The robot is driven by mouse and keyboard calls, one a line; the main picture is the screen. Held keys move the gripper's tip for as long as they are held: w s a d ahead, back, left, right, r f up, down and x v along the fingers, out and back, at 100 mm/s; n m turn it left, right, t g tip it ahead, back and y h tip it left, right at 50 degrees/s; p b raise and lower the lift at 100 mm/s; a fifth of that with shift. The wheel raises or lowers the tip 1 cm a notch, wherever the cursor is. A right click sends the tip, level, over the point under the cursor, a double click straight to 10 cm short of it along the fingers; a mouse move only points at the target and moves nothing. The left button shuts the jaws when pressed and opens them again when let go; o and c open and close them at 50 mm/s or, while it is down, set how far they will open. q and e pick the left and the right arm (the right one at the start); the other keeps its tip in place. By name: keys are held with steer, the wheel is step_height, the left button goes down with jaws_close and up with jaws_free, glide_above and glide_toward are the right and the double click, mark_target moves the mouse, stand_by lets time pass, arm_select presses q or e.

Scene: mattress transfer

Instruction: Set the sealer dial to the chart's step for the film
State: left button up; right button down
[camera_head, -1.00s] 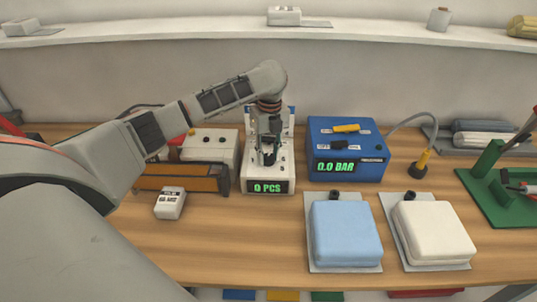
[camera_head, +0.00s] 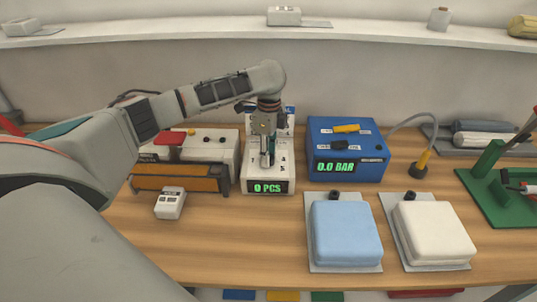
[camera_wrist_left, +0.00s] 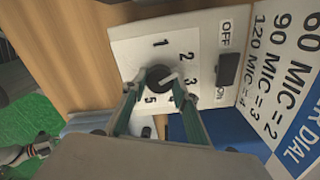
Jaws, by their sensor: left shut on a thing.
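The white sealer unit (camera_head: 284,172) stands at the back of the bench and its display reads 0 PCS. In the left wrist view its face (camera_wrist_left: 128,52) carries a black dial knob (camera_wrist_left: 158,76) with a white pointer, ringed by numbers 1 to 5. The pointer lies towards 2 and 3; I cannot tell its exact step. The chart (camera_wrist_left: 279,80) beside it reads 60 MIC = 2, 90 MIC = 3, 120 MIC = 4. My left gripper (camera_head: 267,163) points down and is shut on the knob, fingers either side (camera_wrist_left: 154,92). A small white labelled box (camera_head: 170,205) stands in front; its text is unreadable.
A blue box (camera_head: 370,172) reading 0.0 BAR stands right of the sealer. A blue pad (camera_head: 345,232) and a white pad (camera_head: 433,230) lie in front on grey sheets. A white machine with an orange bar (camera_head: 178,184) stands at left. An OFF/ON switch (camera_wrist_left: 229,69) is near the dial.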

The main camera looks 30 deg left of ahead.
arm_select(q)
steer(key=shift+n, duration=0.7)
steer(key=o, duration=1.1)
step_height(320, 180, up, 12)
steer(key=shift+w, duration=0.15)
